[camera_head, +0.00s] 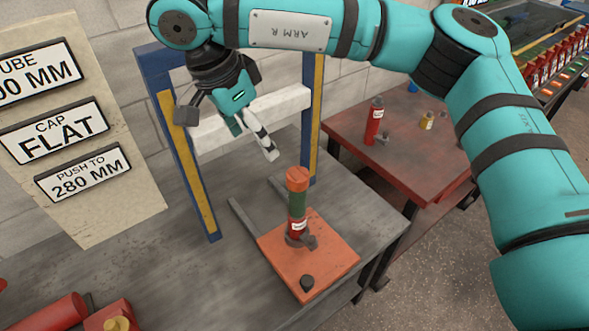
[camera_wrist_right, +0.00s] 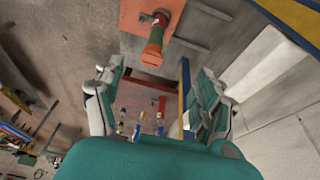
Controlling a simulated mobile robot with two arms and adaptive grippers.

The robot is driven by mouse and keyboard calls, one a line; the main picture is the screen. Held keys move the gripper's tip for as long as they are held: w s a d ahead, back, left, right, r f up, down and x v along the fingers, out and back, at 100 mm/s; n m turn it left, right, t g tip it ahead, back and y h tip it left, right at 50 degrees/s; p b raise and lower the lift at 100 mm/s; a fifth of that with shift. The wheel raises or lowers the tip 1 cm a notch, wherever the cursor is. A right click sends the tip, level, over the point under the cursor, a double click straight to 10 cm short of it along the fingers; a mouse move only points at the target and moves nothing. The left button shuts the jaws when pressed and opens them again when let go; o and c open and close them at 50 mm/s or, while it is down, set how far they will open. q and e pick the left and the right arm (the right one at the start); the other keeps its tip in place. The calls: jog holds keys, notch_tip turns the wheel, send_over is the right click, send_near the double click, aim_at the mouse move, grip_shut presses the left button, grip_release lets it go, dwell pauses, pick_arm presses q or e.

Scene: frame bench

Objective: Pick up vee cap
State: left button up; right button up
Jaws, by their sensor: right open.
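My right gripper (camera_head: 253,146) hangs in front of the white crossbar in the head view, with nothing between its fingers. In the right wrist view its fingers (camera_wrist_right: 153,100) stand wide apart and open. A standing tube (camera_head: 297,205) has a red lower part, a green middle and an orange top. It stands on an orange plate (camera_head: 331,257), below and to the right of the gripper. The tube also shows in the right wrist view (camera_wrist_right: 157,38), beyond the fingertips. I cannot tell which piece is the vee cap. My left gripper is not in view.
A blue and yellow frame (camera_head: 186,165) with a white crossbar (camera_head: 285,103) stands on the grey bench (camera_head: 180,270). A red side table (camera_head: 420,165) holds a red cylinder (camera_head: 374,122) and a small yellow piece (camera_head: 427,121). Red parts lie lower left. A sign (camera_head: 55,133) reads CAP FLAT.

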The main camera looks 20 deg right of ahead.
jog(key=d+r, duration=0.1)
jog(key=d, duration=0.1)
jog(key=p, duration=0.4)
send_near(298, 174)
jog(key=shift+h, duration=0.4)
jog(key=x, duration=0.2)
jog(key=a+x, duration=0.1)
jog(key=x, duration=0.1)
jog(key=shift+w+d+f, duration=0.1)
jog(key=shift+w+f, duration=0.05)
jog(key=shift+f, duration=0.35)
jog(key=p+x, duration=0.1)
jog(key=x, duration=0.1)
jog(key=p+x, duration=0.1)
jog(key=x, duration=0.2)
jog(key=shift+d+r, duration=0.1)
jog(key=shift+d, duration=0.1)
jog(key=shift+f, duration=0.25)
jog(key=c, duration=1.3)
jog(key=shift+c, duration=0.4)
jog(key=shift+r, duration=0.1)
